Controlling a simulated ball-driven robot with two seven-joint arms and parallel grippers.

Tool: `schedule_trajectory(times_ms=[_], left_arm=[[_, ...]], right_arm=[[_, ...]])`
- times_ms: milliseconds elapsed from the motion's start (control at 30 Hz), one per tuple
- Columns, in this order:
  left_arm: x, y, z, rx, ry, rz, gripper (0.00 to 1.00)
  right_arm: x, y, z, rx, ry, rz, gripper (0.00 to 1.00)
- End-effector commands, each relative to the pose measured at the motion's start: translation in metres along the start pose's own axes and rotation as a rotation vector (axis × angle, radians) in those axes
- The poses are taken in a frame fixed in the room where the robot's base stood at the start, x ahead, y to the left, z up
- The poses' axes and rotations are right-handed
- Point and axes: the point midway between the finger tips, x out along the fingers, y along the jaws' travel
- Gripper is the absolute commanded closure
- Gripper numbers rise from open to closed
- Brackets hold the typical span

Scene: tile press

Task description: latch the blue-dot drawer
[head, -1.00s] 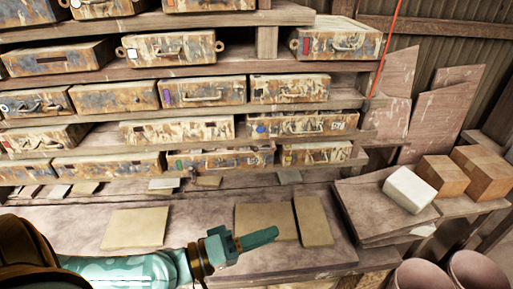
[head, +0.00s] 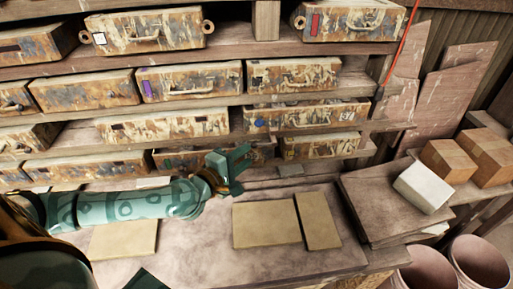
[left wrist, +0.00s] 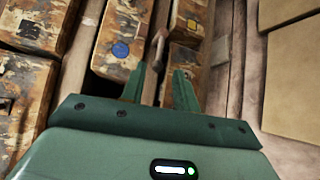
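The blue-dot drawer (head: 318,116) is a rusty, mottled box front on a middle shelf, with a blue dot at its left end and a pale mark at its right. It also shows in the left wrist view (left wrist: 127,28). I cannot tell how far out it sits. My left gripper (head: 238,162) is below and left of the dot in the head view, apart from the drawer. In the left wrist view its two fingers (left wrist: 160,80) are spread with nothing between them. A dark green piece at the head view's bottom edge may be my right gripper; its fingers cannot be made out.
A yellow-dot drawer (head: 320,146) sits just below. A narrow brown piece (left wrist: 157,47) stands by the blue-dot drawer. Flat tan tiles (head: 266,224) lie on the bench.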

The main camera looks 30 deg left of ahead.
Motion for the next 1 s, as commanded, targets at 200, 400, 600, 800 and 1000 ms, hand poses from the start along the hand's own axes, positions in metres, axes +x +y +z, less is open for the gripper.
schedule_trajectory(times_ms=[200, 400, 600, 800, 1000], left_arm=[[0.043, 0.000, 0.001, -0.001, -0.001, 0.002, 0.69], [0.058, 0.000, 0.001, 0.000, -0.001, 0.000, 0.69], [0.060, 0.000, 0.001, 0.000, -0.002, -0.001, 0.69], [0.059, 0.000, 0.001, 0.000, -0.002, -0.001, 1.00], [0.059, 0.000, 0.000, 0.000, 0.000, -0.002, 1.00]], right_arm=[[0.002, -0.009, -0.011, 0.007, 0.017, -0.010, 1.00], [0.003, -0.013, -0.012, 0.008, 0.018, -0.016, 1.00], [0.003, -0.012, -0.010, 0.007, 0.015, -0.014, 1.00], [0.003, -0.008, -0.007, 0.004, 0.011, -0.010, 1.00], [0.002, -0.006, -0.006, 0.002, 0.010, -0.008, 1.00]])
